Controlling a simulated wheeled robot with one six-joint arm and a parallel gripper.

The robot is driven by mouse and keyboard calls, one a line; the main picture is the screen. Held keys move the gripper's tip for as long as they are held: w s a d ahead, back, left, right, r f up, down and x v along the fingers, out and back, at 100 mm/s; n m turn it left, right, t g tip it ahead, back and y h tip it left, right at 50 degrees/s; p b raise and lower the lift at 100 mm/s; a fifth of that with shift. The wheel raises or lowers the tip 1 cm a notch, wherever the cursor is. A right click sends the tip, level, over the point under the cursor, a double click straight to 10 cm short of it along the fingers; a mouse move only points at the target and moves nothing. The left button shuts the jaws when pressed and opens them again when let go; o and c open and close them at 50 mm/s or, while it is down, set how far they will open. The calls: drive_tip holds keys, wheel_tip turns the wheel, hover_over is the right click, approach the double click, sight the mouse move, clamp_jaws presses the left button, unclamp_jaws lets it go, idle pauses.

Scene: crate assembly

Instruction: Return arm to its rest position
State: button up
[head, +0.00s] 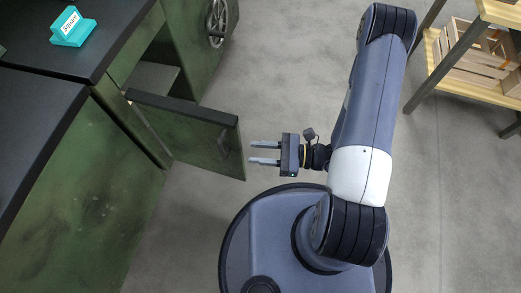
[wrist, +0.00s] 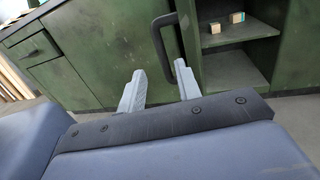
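My gripper (head: 265,153) is in the middle of the head view, pointing left toward an ajar green cabinet door (head: 185,138). Its two fingers are parallel and apart, with nothing between them. The fingertips are close to the dark door handle (head: 224,144), but a small gap shows between them in the head view. In the wrist view my gripper (wrist: 160,88) shows both fingers spread, and the handle (wrist: 163,45) stands beyond them. My arm is bent above my round base, its upper links reaching up the picture.
The green cabinet has a dark top (head: 70,35) with a teal "Square" sign (head: 72,27). Two small wooden blocks (wrist: 237,17) (wrist: 213,28) are on a shelf inside the open cabinet. A wooden shelf rack (head: 470,65) with crates stands at the right. Grey floor lies between.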

sight(221, 150)
idle(0.4)
drive_tip(key=shift+w+a+b, duration=0.2)
drive_tip(key=shift+a+b, duration=0.05)
drive_tip(key=shift+a, duration=1.55)
drive_tip(key=shift+w+a+b, duration=0.15)
drive_tip(key=shift+a+b, duration=0.15)
drive_tip(key=shift+a, duration=1.45)
drive_tip(key=shift+w+a+b, duration=0.2)
drive_tip(key=shift+a+b, duration=0.05)
drive_tip(key=shift+a, duration=1.55)
